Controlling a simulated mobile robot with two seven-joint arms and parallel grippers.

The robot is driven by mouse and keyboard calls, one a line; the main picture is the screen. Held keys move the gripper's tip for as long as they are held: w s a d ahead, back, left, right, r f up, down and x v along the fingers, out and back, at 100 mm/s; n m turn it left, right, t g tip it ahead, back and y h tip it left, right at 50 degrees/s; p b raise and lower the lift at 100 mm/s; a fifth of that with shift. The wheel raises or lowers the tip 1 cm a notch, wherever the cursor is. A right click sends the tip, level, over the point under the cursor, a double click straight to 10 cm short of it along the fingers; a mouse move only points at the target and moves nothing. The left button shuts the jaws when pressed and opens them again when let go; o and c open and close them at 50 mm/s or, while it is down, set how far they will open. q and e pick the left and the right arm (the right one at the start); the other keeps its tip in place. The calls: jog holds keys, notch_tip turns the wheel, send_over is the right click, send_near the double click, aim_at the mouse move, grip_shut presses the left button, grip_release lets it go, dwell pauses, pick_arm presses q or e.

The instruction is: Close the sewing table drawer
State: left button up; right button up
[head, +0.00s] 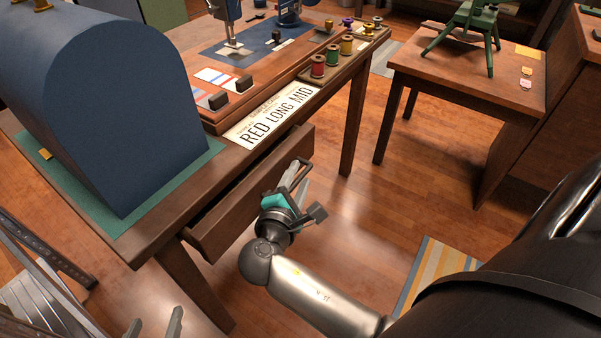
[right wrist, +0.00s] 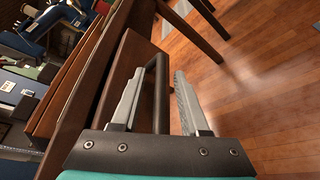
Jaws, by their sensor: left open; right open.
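The sewing table (head: 140,240) stands at the left and centre of the head view. Its drawer (head: 225,215) is pulled out from under the top, with a gap visible behind its front. My right gripper (head: 297,178) is at the drawer front, near its handle. In the right wrist view the dark bar handle (right wrist: 160,85) lies between the two open fingers (right wrist: 155,105), and I cannot tell whether they touch it. My left gripper (head: 153,326) is open and empty at the bottom left of the head view, low beside the table; only its fingertips show.
A blue domed case (head: 130,110) stands on a green mat on the table. A sign (head: 272,117), thread spools (head: 318,66) and a sewing machine (head: 232,30) are also on top. A smaller table (head: 470,85) stands at the right. Open wooden floor lies between the tables.

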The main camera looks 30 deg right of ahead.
jog(key=shift+c, duration=0.3)
grip_shut()
dwell(1.2)
